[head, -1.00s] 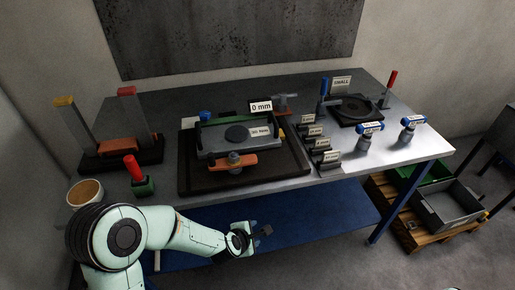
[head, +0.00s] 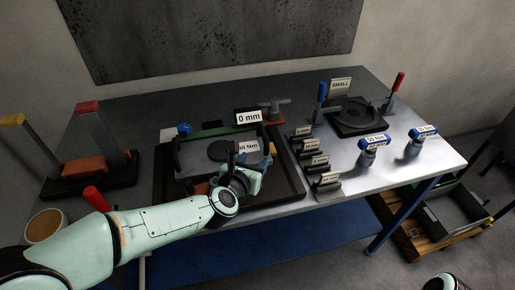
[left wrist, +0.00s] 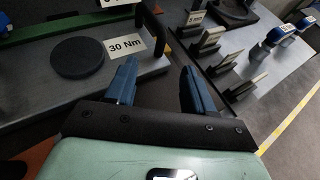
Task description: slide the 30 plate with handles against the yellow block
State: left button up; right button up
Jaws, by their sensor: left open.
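The grey plate with handles (head: 195,158) lies in a dark tray on the bench. It bears a black disc (left wrist: 76,57) and a "30 Nm" label (left wrist: 125,46). Its right black handle (left wrist: 152,24) shows ahead of my left gripper in the left wrist view. My left gripper (head: 250,173) is open and empty over the plate's front right part; its two blue fingers (left wrist: 160,86) are apart, the handle not between them. A green bar (left wrist: 50,28) runs along the plate's back edge.
The dark tray (head: 285,190) surrounds the plate. Labelled black stands (head: 318,162) line up to its right, with blue-capped pieces (head: 373,150) beyond. A post fixture (head: 90,178) stands at the left, near a round cup (head: 44,226). A "0 mm" sign (head: 248,117) stands behind.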

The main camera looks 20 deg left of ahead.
aim_at(266, 147)
pick_arm(q)
jog(key=p+x, duration=0.2)
jog(key=x, duration=1)
jog(key=shift+w+d, duration=0.15)
jog(key=shift+d, duration=0.05)
grip_shut()
jog(key=shift+w+a+r, duration=0.1)
jog(key=shift+r, duration=0.15)
dwell(1.0)
dwell(0.4)
